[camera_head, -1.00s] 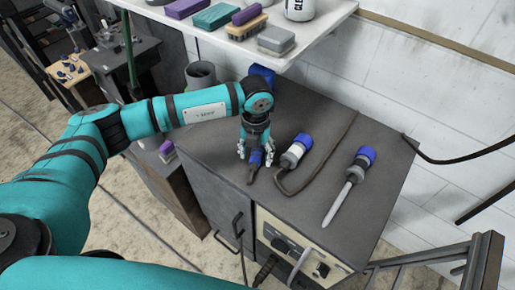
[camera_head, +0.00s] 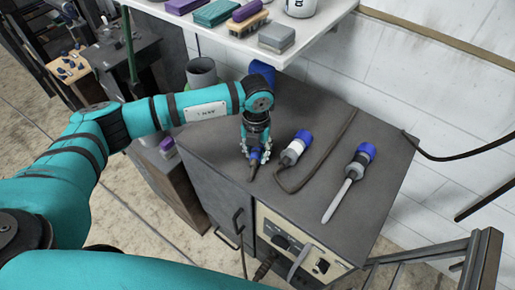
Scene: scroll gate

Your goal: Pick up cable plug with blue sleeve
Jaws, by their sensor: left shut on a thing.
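My left gripper (camera_head: 256,152) points down over the dark cabinet top (camera_head: 215,150) and is shut on a small plug with a blue sleeve (camera_head: 254,157). The fingers hide most of this plug; a bit of blue and its dark lower end show below them. A second plug (camera_head: 295,148), with a blue end and a white band, lies just to the right, with a dark cable looping from it. A third plug (camera_head: 361,159), blue and grey with a pale straight stem, lies farther right. My right gripper is not in view.
A white shelf (camera_head: 330,33) with brushes, sponges and a white container (camera_head: 297,6) overhangs the cabinet's back. A grey cup (camera_head: 201,73) stands behind my left arm. A metal frame (camera_head: 484,262) stands at the lower right.

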